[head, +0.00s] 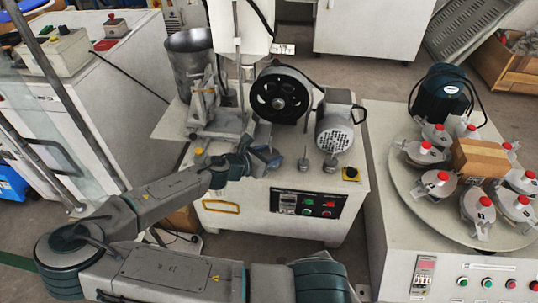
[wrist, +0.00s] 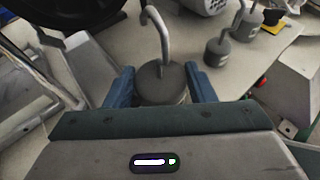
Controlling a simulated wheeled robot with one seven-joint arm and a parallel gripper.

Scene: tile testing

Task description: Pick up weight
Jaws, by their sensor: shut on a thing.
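A grey cylindrical weight with a curved hook (wrist: 160,88) stands between the two blue fingers of my gripper (wrist: 162,80) in the wrist view. The fingers are shut on its sides, and its hook rises above them. Two more weights, a nearer one (wrist: 217,50) and a farther one (wrist: 246,24), stand to the right. I cannot tell whether the held weight touches the surface.
A black handwheel (head: 282,93) and a grey motor (head: 334,130) stand behind my gripper. A metal stand with a bucket (head: 190,55) is at the left. A yellow-based button (head: 351,173) sits at the right corner. A round table (head: 408,190) with several red-knobbed pots is farther right.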

